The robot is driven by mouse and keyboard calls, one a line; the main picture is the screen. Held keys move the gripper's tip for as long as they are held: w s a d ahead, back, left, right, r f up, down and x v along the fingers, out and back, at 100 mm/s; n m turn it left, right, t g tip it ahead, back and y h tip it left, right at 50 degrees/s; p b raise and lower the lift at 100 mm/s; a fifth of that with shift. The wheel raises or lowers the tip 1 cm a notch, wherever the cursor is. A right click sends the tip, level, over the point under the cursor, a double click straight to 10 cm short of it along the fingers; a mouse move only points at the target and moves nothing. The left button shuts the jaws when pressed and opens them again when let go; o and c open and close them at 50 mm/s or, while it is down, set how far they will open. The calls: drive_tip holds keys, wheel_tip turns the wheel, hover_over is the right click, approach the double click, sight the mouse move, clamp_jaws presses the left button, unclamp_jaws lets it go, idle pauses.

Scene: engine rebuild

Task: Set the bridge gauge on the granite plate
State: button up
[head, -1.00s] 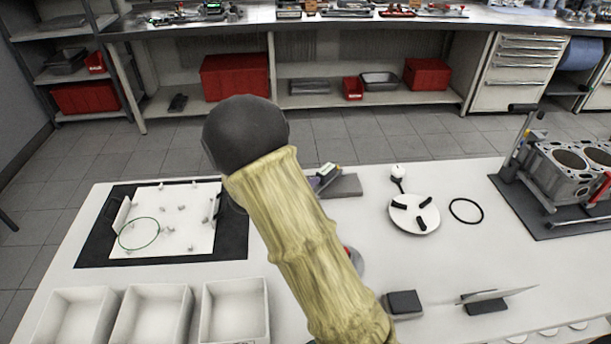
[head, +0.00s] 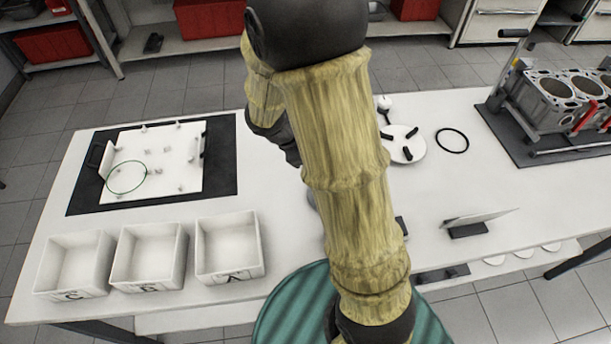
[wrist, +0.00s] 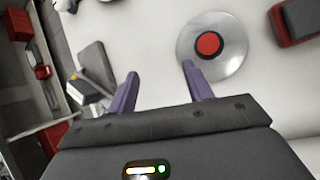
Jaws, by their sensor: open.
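My gripper (wrist: 160,70) is open in the wrist view, with two purple fingers apart and nothing between them, above the white table. A flat grey slab (wrist: 97,62), possibly the granite plate, lies left of the fingers. A small dark device with a pale face and a yellow mark (wrist: 84,91) is beside the slab's lower end; I cannot tell whether it is the bridge gauge or whether it touches the slab. In the head view my arm hides the gripper, the slab and this device.
A clear disc with a red centre (wrist: 208,45) lies beyond the right finger. In the head view, a black mat (head: 222,165) bears a white board with small parts, white bins (head: 228,250) stand in front, and an engine block (head: 545,105) stands right. White table (head: 290,215) shows bare between.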

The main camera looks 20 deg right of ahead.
drive_tip(key=s+a+r+m+y, duration=0.1)
drive_tip(key=s+a+m+y, duration=0.2)
drive_tip(key=m, duration=0.3)
drive_tip(key=s+a+r+m+t+y, duration=0.1)
drive_tip(key=s+a+r+m+y, duration=0.1)
drive_tip(key=s+m, duration=0.4)
drive_tip(key=shift+a+m+y, duration=0.5)
drive_tip(key=shift+m+y, duration=0.2)
drive_tip(key=shift+m, duration=0.1)
drive_tip(key=shift+s+d+r, duration=0.1)
drive_tip(key=shift+s, duration=0.05)
